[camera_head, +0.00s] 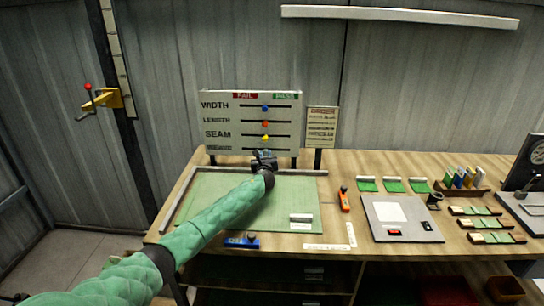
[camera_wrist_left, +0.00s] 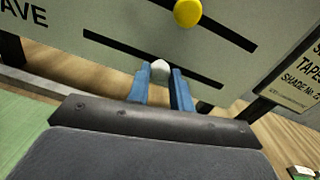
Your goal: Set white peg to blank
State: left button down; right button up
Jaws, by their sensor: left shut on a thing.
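The grading board (camera_head: 225,103) stands upright at the back of the bench, with a red FAIL label (camera_head: 245,95) at top left and a green PASS label (camera_head: 286,96) at top right. Its blue (camera_head: 265,108), red-orange (camera_head: 265,123) and yellow (camera_head: 265,137) pegs sit near the middle of their slots. My left gripper (camera_head: 264,155) reaches the lowest row. In the left wrist view, its blue fingers are shut on the white peg (camera_wrist_left: 160,68), near the middle of the lowest slot. The gripper hides this peg in the head view. My right gripper is out of view.
A green mat (camera_head: 205,190) lies before the board, under my left arm. An order card (camera_head: 321,124) stands just right of the board. An orange-red tool (camera_head: 344,199) and a grey panel (camera_head: 385,235) lie farther right.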

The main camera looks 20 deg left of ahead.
pick_arm(q)
jog(key=c, duration=1.2)
grip_release()
jog(key=shift+s, duration=0.1)
jog(key=shift+b+v, duration=0.35)
jog(key=shift+v, duration=0.9)
jog(key=b+v, duration=0.1)
jog(key=v, duration=0.4)
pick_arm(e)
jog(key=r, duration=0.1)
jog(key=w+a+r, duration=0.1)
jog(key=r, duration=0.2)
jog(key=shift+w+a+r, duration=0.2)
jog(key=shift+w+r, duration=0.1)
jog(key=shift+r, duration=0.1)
